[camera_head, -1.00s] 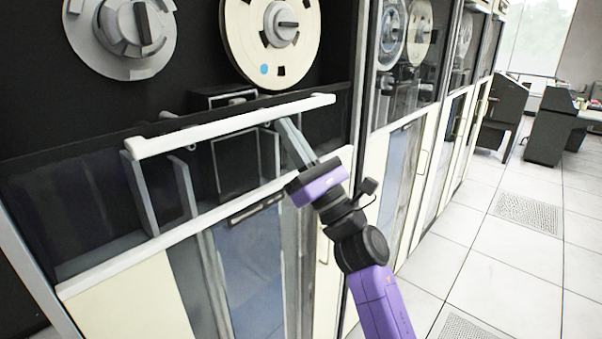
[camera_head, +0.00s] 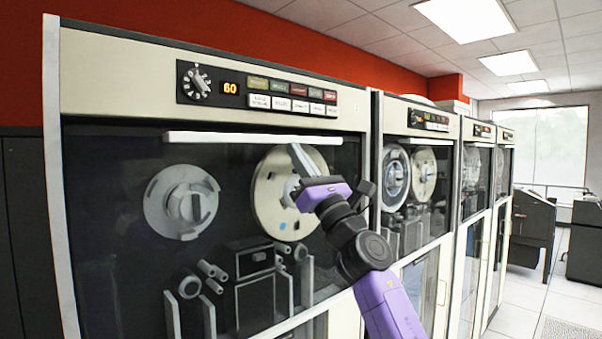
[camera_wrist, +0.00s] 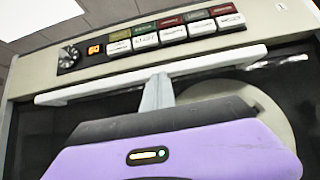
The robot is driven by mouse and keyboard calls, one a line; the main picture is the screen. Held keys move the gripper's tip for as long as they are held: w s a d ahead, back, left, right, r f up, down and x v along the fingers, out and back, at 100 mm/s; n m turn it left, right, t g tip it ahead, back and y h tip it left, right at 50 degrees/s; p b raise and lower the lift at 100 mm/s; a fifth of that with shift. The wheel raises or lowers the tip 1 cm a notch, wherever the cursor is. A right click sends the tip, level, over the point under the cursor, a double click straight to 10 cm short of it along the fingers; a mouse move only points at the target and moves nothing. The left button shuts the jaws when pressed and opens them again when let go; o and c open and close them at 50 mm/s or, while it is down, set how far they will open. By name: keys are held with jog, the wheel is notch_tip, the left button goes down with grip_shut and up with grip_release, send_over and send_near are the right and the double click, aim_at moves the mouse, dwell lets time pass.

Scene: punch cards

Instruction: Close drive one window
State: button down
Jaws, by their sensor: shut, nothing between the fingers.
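The nearest tape drive shows the number 60 on its top panel (camera_head: 258,92). Its window's white handle bar (camera_head: 215,138) lies level, high up, just under that panel. The glass window (camera_head: 110,215) spans the front below the bar, with two reels visible behind it. My gripper (camera_head: 294,150) is shut and empty, with its fingertips at the lower edge of the bar, right of its middle. In the wrist view the fingertips (camera_wrist: 158,86) reach up to the bar (camera_wrist: 100,85); I cannot tell whether they touch it.
A dial (camera_head: 195,82) and several coloured buttons (camera_head: 300,90) sit above the bar. More tape drives (camera_head: 419,170) stand in a row to the right. Dark consoles (camera_head: 532,228) stand farther right, with open floor before them.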

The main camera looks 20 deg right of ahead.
jog(key=shift+r, duration=0.65)
jog(key=w+f+b+v, duration=0.2)
jog(key=b+v, duration=0.3)
jog(key=v, duration=0.8)
jog(key=shift+a+f, duration=0.2)
jog(key=shift+a, duration=0.2)
